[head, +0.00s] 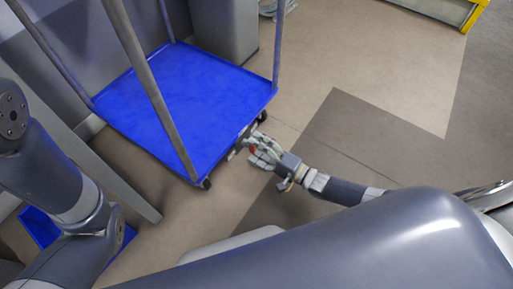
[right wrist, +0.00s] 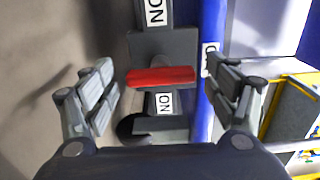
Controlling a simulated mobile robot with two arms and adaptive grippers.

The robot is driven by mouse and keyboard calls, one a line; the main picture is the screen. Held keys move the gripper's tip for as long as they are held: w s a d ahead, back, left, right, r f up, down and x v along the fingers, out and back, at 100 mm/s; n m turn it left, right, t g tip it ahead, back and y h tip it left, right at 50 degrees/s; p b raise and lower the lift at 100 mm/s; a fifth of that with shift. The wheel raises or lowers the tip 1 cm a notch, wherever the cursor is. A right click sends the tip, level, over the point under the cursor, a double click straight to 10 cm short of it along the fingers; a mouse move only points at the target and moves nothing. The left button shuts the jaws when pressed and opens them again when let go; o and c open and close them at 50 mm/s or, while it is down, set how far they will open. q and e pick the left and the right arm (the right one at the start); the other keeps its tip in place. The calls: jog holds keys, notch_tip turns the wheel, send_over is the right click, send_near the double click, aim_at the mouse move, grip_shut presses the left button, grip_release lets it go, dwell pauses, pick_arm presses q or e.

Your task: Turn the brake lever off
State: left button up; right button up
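The red brake lever (right wrist: 160,77) lies crosswise on a grey bracket (right wrist: 160,45) in the right wrist view, with white lettered labels above and below it. My right gripper (right wrist: 164,88) is open, with one finger on each side of the lever and a visible gap to both. In the head view, my right gripper (head: 258,150) is at the cart's right edge. My left gripper is out of view; only its arm shows.
The cart has grey upright posts (head: 150,85) and dark wheels (head: 207,184). A grey cabinet (head: 225,30) stands behind it. A yellow-edged unit (head: 470,15) is at the top right. The floor (head: 370,110) right of the cart is clear.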

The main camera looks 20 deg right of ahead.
jog(key=v, duration=1.2)
dwell(0.4)
